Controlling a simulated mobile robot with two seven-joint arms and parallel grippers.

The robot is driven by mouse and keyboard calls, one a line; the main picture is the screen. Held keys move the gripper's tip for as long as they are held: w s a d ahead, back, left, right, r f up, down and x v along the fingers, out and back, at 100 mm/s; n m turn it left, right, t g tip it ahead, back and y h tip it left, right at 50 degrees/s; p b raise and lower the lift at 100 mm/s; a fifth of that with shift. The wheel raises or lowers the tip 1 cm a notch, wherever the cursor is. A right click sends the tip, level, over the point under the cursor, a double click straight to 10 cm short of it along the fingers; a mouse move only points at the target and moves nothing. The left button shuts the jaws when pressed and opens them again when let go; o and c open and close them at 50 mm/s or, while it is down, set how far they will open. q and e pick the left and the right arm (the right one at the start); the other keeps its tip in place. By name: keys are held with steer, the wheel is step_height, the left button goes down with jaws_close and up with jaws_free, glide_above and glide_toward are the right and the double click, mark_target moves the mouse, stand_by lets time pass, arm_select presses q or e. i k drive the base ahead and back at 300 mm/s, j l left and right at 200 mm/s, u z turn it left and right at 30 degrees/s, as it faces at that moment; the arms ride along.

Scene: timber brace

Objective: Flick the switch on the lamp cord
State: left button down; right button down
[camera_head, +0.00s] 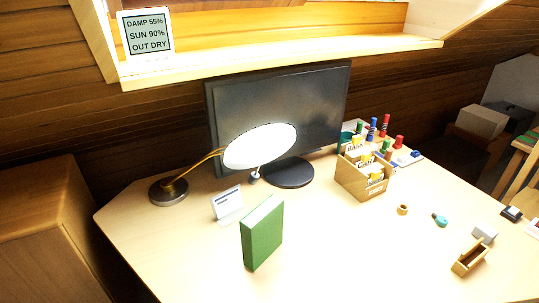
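A desk lamp stands on the left part of the desk, with a round dark base (168,191) and a thin brass-coloured arm (194,166). Its wide oval head (260,147) is bright white and hangs in front of the monitor. A small dark knob (255,177) shows just below the head on a short thin stem; I cannot tell whether it is the cord switch. No other cord or switch can be made out. Neither of my grippers is in view.
A black monitor (308,100) stands behind the lamp. A small white stand (227,204) and an upright green book (262,232) are in front. A card box (362,182) and several small items lie to the right. The desk front (330,265) is clear.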

mark_target(514, 211)
steer(key=z, duration=1.85)
